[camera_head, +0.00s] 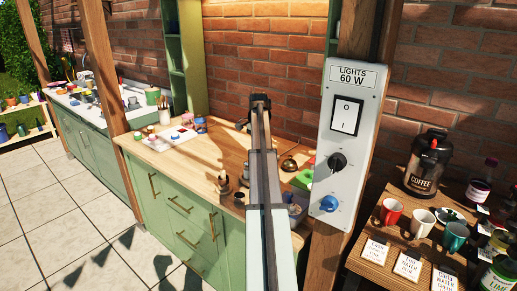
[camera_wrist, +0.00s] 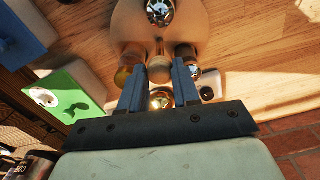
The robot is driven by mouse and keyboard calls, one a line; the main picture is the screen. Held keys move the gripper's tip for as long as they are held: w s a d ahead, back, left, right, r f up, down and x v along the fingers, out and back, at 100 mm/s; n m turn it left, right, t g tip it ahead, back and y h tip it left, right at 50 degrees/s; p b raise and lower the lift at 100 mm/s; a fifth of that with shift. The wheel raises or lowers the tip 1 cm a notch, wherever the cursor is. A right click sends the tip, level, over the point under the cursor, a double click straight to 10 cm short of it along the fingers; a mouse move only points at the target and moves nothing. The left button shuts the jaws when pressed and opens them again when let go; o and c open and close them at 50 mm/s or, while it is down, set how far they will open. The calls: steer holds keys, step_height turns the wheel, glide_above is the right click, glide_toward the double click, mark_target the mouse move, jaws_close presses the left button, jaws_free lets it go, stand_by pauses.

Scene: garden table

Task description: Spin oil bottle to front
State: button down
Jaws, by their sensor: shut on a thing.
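In the wrist view, a round wooden stand (camera_wrist: 205,35) carries several small containers around a pale upright knob (camera_wrist: 159,70). My gripper (camera_wrist: 159,72) has its two blue fingers on either side of this knob and is shut on it. An amber container (camera_wrist: 128,72) stands left of the fingers and a dark-topped one (camera_wrist: 187,58) right of them. A shiny chrome-topped container (camera_wrist: 160,12) is at the far side, and a golden round top (camera_wrist: 161,98) shows between the fingers. I cannot tell which is the oil bottle. In the head view my arm hides the stand and fingertips.
In the head view, the wooden counter (camera_head: 160,150) holds small dishes. A lights switch panel (camera_head: 350,120) on a post and a coffee shelf (camera_head: 390,245) stand right.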

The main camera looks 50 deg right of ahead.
steer(key=shift+m, duration=10)
steer(key=c, duration=0.8)
jaws_free()
